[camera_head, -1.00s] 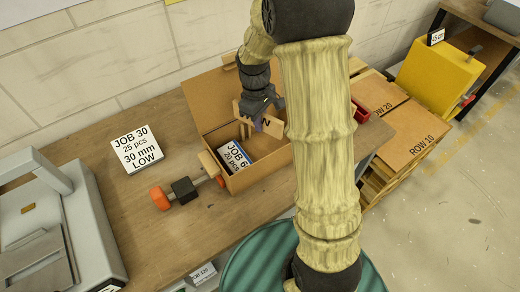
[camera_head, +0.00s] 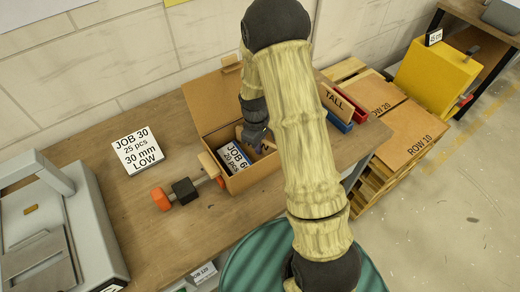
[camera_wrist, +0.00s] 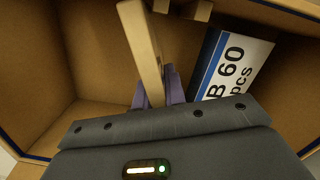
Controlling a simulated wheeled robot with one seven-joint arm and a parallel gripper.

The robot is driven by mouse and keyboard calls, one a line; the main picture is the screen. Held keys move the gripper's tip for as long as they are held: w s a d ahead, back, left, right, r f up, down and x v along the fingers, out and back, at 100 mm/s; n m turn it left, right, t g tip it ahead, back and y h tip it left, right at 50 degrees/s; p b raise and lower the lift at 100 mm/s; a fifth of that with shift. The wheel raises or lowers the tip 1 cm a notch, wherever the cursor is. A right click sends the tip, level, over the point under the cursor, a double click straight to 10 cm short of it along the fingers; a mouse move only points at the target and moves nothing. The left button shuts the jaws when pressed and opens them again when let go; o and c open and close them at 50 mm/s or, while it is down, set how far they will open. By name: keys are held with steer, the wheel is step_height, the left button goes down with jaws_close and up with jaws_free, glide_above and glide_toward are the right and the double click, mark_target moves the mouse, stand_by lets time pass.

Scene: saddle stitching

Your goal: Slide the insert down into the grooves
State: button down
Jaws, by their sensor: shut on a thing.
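The insert, a thin light-wood board (camera_wrist: 143,45), stands on edge between the purple fingertips of my gripper (camera_wrist: 160,90). My gripper (camera_head: 260,140) is shut on it and is down inside the cardboard box (camera_head: 262,172). In the head view only a small pale part of the insert (camera_head: 267,148) shows. Two small wooden blocks (camera_wrist: 198,10) sit at the box wall, just right of the insert's far end in the wrist view; they may bound a groove. I cannot tell whether the insert's ends are in the grooves. Its lower edge is hidden.
A JOB 60 card or pack (camera_head: 234,158) lies in the box, right of the insert in the wrist view (camera_wrist: 232,65). The lid (camera_head: 211,103) is open. Left stand an orange-ended tool (camera_head: 184,190) and the JOB 30 sign (camera_head: 137,151). A TALL board (camera_head: 337,102) stands right.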

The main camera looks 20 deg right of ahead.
steer(key=shift+f, duration=1.4)
steer(key=shift+f, duration=0.15)
steer(key=c, duration=1.5)
jaws_free()
steer(key=shift+o, duration=0.2)
steer(key=r, duration=0.4)
steer(key=r+b, duration=0.1)
steer(key=r, duration=0.3)
steer(key=w+r, duration=0.1)
steer(key=r, duration=0.3)
steer(key=shift+a+r, duration=0.15)
steer(key=shift+a, duration=0.25)
